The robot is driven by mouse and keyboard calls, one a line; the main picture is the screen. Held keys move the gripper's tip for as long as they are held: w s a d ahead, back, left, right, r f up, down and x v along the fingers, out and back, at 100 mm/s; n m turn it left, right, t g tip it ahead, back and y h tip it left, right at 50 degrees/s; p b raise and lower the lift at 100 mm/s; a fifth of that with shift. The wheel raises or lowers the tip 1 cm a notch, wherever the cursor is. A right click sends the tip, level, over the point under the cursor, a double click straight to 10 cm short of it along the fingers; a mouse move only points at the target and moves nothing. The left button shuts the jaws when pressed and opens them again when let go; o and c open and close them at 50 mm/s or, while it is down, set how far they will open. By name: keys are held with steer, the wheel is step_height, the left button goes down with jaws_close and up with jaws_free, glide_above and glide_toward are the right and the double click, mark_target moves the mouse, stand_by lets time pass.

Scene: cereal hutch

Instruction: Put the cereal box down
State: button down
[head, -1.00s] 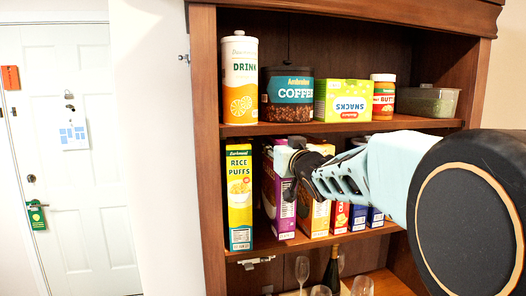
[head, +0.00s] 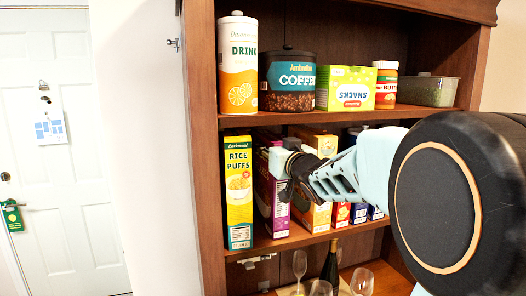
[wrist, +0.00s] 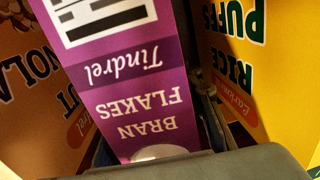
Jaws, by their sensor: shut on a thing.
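A purple bran flakes box (head: 275,205) is upright on the middle shelf, between the yellow rice puffs box and the orange granola box. My gripper (head: 284,172) is at its upper front and shut on it. In the wrist view the bran flakes box (wrist: 130,85) fills the middle, with my gripper (wrist: 165,150) along the bottom edge. The box's lower end is close to the shelf board (head: 297,238); I cannot tell whether it bears fully on it. My gripper and arm hide part of the box and its neighbours.
The rice puffs box (head: 238,195) stands left, the granola box (head: 318,216) right, with smaller boxes (head: 358,213) beyond. The upper shelf holds a drink canister (head: 238,65), coffee (head: 288,82), snacks (head: 346,88) and a jar (head: 386,85). Wine glasses (head: 300,265) and a bottle (head: 331,262) stand below.

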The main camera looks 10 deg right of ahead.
steer(key=shift+w+f, duration=0.1)
steer(key=shift+d, duration=0.15)
steer(key=shift+f, duration=0.2)
steer(key=c, duration=1.4)
jaws_free()
steer(key=shift+o, duration=0.2)
